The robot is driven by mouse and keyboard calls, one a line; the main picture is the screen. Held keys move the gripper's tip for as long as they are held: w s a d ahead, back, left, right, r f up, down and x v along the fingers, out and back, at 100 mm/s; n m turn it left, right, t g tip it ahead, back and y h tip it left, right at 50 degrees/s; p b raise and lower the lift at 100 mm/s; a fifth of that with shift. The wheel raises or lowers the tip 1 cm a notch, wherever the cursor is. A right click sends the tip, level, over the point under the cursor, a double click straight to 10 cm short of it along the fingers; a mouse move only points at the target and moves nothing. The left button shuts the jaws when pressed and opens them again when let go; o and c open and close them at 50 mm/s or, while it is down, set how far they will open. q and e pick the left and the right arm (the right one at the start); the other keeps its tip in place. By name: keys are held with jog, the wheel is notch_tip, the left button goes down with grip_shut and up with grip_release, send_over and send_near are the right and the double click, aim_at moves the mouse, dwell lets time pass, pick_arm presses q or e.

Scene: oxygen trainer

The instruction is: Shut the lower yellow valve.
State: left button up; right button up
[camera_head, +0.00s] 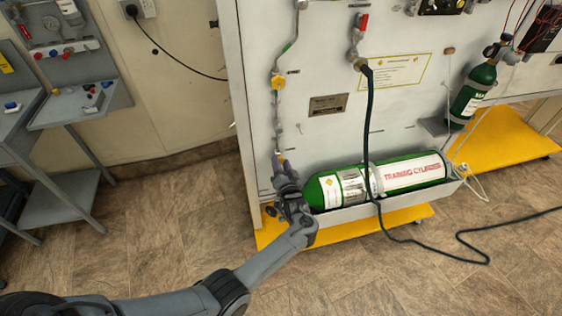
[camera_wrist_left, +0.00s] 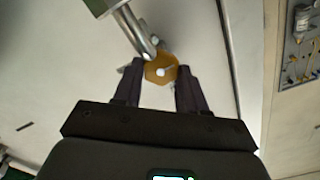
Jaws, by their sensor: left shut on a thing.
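The lower yellow valve (camera_head: 281,157) is at the bottom of the thin pipe on the white panel, mostly hidden by my gripper in the head view. In the left wrist view it is a yellow hexagonal knob (camera_wrist_left: 158,76) with a pale centre, beside a curved metal pipe. My left gripper (camera_head: 283,168) is at this valve, and its two dark fingers (camera_wrist_left: 160,80) lie on either side of the knob, shut on it. An upper yellow valve (camera_head: 278,82) sits higher on the same pipe. My right gripper is not in view.
A green training cylinder (camera_head: 327,190) lies in a grey trough (camera_head: 349,207) just right of my gripper. A dark green hose (camera_head: 369,120) hangs in front of it and runs over the floor. A grey tool trolley (camera_head: 66,110) stands at left, with open floor between.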

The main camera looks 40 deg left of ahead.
pick_arm(q)
jog(key=shift+f+m+p, duration=0.1)
jog(key=shift+m+p, duration=0.25)
jog(key=shift+m, duration=0.45)
jog(key=o, duration=1.1)
jog(key=shift+c, duration=0.2)
jog(key=shift+s+d, duration=0.15)
jog(key=shift+d, duration=0.1)
jog(key=p+v, duration=0.3)
jog(key=v, duration=0.7)
